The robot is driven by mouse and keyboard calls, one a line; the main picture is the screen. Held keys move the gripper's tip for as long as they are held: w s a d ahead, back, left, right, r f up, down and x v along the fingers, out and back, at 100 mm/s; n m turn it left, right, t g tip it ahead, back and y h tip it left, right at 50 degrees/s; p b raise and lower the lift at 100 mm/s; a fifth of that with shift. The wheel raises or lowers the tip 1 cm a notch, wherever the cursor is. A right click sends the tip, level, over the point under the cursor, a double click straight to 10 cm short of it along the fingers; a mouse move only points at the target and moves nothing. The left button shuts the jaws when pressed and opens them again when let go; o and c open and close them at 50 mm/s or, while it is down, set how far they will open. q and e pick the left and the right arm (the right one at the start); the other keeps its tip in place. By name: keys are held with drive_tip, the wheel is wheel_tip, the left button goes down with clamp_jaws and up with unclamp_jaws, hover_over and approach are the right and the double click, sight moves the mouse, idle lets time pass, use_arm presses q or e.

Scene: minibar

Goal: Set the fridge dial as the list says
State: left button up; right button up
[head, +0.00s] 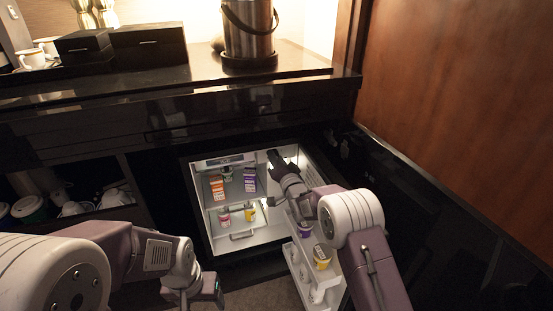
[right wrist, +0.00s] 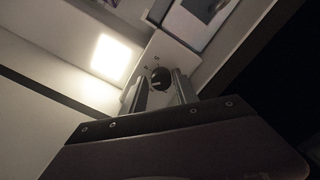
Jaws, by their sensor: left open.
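The fridge dial (right wrist: 160,78) is a small round black knob with a light mark, on a pale panel. In the right wrist view it appears between the fingertips of my right gripper (right wrist: 161,82), which stand apart with a narrow gap at each side; I cannot tell whether they touch it. In the head view my right gripper (head: 277,160) reaches into the upper right of the open fridge (head: 240,242) and hides the dial. My left gripper (head: 205,291) is open and empty, low in front of the fridge. I cannot make out a readable list.
The fridge shelves hold an orange carton (head: 217,187), a purple carton (head: 250,179) and small cups. The open door (head: 300,262) carries a yellow-labelled tub (head: 321,256) beneath my right arm. A lit lamp panel (right wrist: 115,58) is beside the dial. A counter (head: 200,80) overhangs the fridge.

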drive_tip(key=shift+o, duration=0.4)
drive_tip(key=b+v, duration=0.7)
drive_tip(key=v, duration=0.2)
